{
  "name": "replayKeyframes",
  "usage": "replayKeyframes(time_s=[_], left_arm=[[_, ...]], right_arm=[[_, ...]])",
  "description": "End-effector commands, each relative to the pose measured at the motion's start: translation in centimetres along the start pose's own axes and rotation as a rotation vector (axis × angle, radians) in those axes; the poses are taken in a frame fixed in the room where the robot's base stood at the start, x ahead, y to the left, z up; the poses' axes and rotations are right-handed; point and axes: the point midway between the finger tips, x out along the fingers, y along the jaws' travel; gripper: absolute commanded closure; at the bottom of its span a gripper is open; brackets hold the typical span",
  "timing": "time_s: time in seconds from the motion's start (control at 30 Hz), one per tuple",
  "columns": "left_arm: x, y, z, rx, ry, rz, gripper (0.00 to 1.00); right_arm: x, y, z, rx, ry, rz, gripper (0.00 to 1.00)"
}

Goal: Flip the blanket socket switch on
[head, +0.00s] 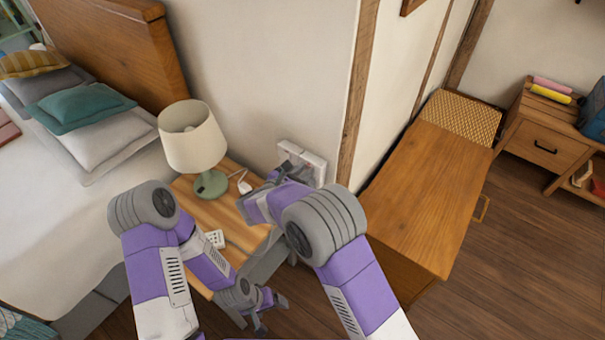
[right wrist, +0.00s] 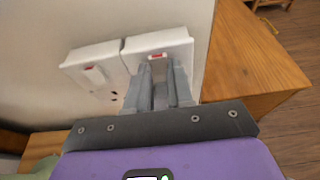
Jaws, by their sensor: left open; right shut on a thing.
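A white double socket (head: 304,160) is on the wall above the nightstand. The right wrist view shows its left half (right wrist: 95,70) with a red-marked rocker switch (right wrist: 95,75) and its right half with a red mark (right wrist: 157,57). My right gripper (right wrist: 165,75) is at the right half, fingertips just below that red mark; it also shows at the socket in the head view (head: 290,170). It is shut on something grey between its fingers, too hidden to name. The fingers cover the right half's lower face. My left gripper (head: 266,312) is open and empty, low before the nightstand.
The wooden nightstand (head: 232,222) carries a lamp (head: 194,140), a white plug-like piece (head: 243,183) and a small white item (head: 215,238). The bed (head: 50,215) is at left. A wooden chest (head: 425,185) is right of the wall corner. Floor (head: 485,285) is clear at lower right.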

Motion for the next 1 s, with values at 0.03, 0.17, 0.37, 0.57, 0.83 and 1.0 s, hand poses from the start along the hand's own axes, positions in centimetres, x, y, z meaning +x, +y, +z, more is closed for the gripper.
replayKeyframes(time_s=[0.03, 0.17, 0.37, 0.57, 0.83, 1.0], left_arm=[[1.0, -0.4, 0.0, 0.0, 0.0, 0.0, 0.19], [2.1, -0.8, -0.1, 0.0, -0.001, 0.0, 0.19], [2.5, -0.9, -0.1, 0.0, -0.001, 0.0, 0.19], [2.4, -0.9, -0.1, 0.0, 0.0, 0.0, 0.19], [2.4, -0.9, -0.1, 0.0, 0.0, 0.0, 0.19], [2.4, -0.9, -0.1, 0.0, 0.0, 0.0, 0.19]], right_arm=[[0.1, 0.1, -0.7, -0.003, -0.038, 0.002, 1.0], [0.2, 0.0, -0.9, -0.003, -0.129, -0.001, 1.0], [0.2, 0.0, -0.7, 0.0, -0.188, 0.0, 1.0], [0.1, 0.0, -0.6, 0.0, -0.187, 0.0, 1.0], [0.1, 0.0, -0.6, 0.0, -0.187, 0.0, 0.53], [0.1, 0.0, -0.6, 0.0, -0.187, 0.0, 0.53]])
